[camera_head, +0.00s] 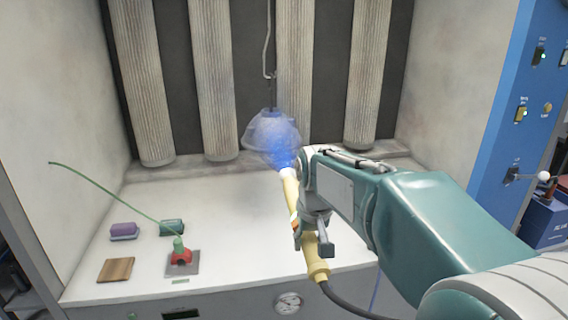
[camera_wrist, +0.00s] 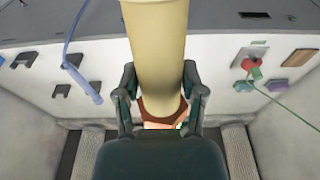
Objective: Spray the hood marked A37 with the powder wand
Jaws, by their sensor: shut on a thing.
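A pale, domed hood (camera_head: 270,133) hangs from a bent wire hook (camera_head: 268,50) inside the booth. No marking on it can be read. My gripper (camera_head: 308,232) is shut on the yellow powder wand (camera_head: 317,268), and the wand stands tilted with its tip up toward the hood. A glowing blue cloud (camera_head: 278,148) spreads from the tip over the hood's lower right side. In the wrist view the wand (camera_wrist: 158,45) passes between my two fingers (camera_wrist: 160,100), and the hood is not visible.
Ribbed filter columns (camera_head: 215,80) line the back wall. On the white ledge (camera_head: 225,225) at left are a red clamp (camera_head: 181,256) with a green rod, a purple block (camera_head: 123,230), a teal block (camera_head: 172,227) and a wooden block (camera_head: 116,269). A blue control panel (camera_head: 515,110) stands at right.

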